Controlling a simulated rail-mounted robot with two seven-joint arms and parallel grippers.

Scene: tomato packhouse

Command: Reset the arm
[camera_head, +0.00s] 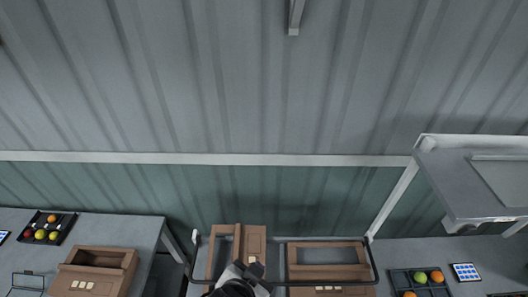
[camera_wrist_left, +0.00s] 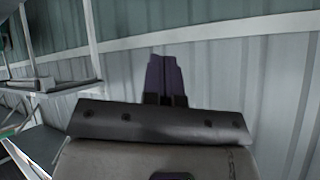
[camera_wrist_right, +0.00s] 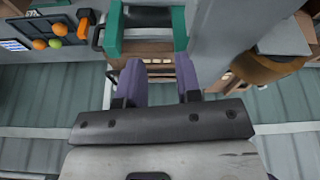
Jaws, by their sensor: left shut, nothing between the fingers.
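My left gripper (camera_wrist_left: 163,78) shows in the left wrist view with its two purple fingers together and nothing between them. Behind it is the corrugated grey wall, and it touches nothing that I can see. My right gripper (camera_wrist_right: 162,80) shows in the right wrist view with its purple fingers apart. A wooden crate (camera_wrist_right: 152,48) and a green frame (camera_wrist_right: 114,30) appear beyond the gap, and I see nothing held. In the head view neither gripper's fingers can be made out.
A black-railed rack holds crates (camera_head: 365,272) at the bottom middle. A grey shelf (camera_head: 455,200) juts out at right, above another fruit tray (camera_head: 395,275).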

